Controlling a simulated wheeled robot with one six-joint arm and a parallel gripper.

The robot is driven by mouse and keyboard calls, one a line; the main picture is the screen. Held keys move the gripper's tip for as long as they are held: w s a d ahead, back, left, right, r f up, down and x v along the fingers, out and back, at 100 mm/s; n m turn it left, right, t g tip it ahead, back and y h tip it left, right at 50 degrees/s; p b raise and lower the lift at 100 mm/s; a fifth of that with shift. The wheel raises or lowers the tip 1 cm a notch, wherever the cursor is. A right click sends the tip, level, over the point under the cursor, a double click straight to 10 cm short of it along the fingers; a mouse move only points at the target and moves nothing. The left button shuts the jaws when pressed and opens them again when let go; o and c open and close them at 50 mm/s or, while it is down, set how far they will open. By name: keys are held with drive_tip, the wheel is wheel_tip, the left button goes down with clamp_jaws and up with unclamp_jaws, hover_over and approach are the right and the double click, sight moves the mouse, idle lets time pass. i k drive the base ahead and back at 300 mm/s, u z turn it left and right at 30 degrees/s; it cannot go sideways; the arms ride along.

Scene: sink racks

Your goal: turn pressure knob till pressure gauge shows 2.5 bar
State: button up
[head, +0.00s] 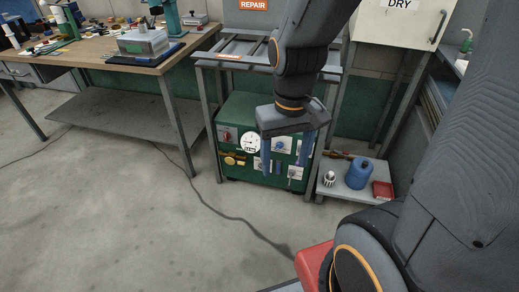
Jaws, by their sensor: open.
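A green panel box (235,108) stands on the floor under the grey repair bench. A round white pressure gauge (249,142) is on the left of its front; its reading is too small to tell. A brass-coloured fitting (230,160) sits below and left of the gauge. A second dial or knob with a blue centre (279,146) shows between my fingers; I cannot tell which part is the pressure knob. My gripper (286,166) is open, fingers pointing down, in front of the panel's right half. It hides part of that half. I see no contact with the panel.
A red switch (225,135) is at the panel's upper left. A low shelf at the right holds a blue canister (358,173) and a red tray (382,190). A cluttered wooden workbench (95,50) stands at the left. A dark cable crosses the otherwise clear floor.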

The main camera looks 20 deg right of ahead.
sight(280, 145)
drive_tip(key=u, duration=1.8)
drive_tip(key=k, duration=1)
drive_tip(key=z, duration=1.7)
drive_tip(key=i, duration=0.5)
